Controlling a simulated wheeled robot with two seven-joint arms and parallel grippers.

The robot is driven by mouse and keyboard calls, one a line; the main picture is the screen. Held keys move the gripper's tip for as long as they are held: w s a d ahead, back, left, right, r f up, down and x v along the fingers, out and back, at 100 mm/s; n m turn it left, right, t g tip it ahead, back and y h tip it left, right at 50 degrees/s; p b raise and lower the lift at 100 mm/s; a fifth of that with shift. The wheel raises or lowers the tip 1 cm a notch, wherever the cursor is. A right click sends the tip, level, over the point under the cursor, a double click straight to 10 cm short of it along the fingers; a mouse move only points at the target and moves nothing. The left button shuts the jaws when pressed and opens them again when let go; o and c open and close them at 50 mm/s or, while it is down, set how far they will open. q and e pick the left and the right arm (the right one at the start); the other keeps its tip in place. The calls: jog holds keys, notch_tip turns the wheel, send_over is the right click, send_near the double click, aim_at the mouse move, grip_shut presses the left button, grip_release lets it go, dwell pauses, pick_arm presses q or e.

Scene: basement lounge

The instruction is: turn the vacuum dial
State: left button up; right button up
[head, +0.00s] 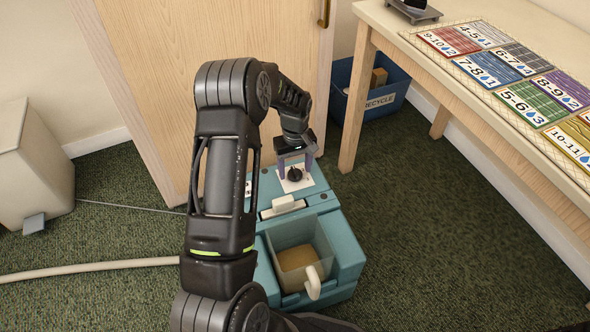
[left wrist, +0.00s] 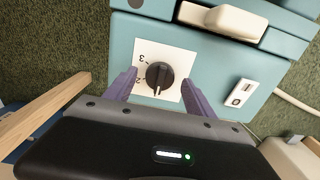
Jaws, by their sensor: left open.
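The vacuum (head: 345,255) is a teal box on the green carpet, with a clear bin (head: 300,252) at its front. Its black round dial (head: 295,174) sits on a white plate on the top; in the left wrist view the dial (left wrist: 159,76) shows a pointer line and the plate has numbers beside it. My left gripper (head: 296,166) is over the plate. In the left wrist view its purple fingers (left wrist: 160,92) are apart, one on each side of the dial, with gaps between. Whether they touch the plate is unclear. My right gripper is not in view.
A white rocker switch (left wrist: 241,93) is beside the dial plate. A table (head: 440,70) with number cards stands at the right, a blue recycle bin (head: 384,100) beneath it. Carpet at right is clear.

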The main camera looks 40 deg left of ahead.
pick_arm(q)
jog(key=c, duration=1.4)
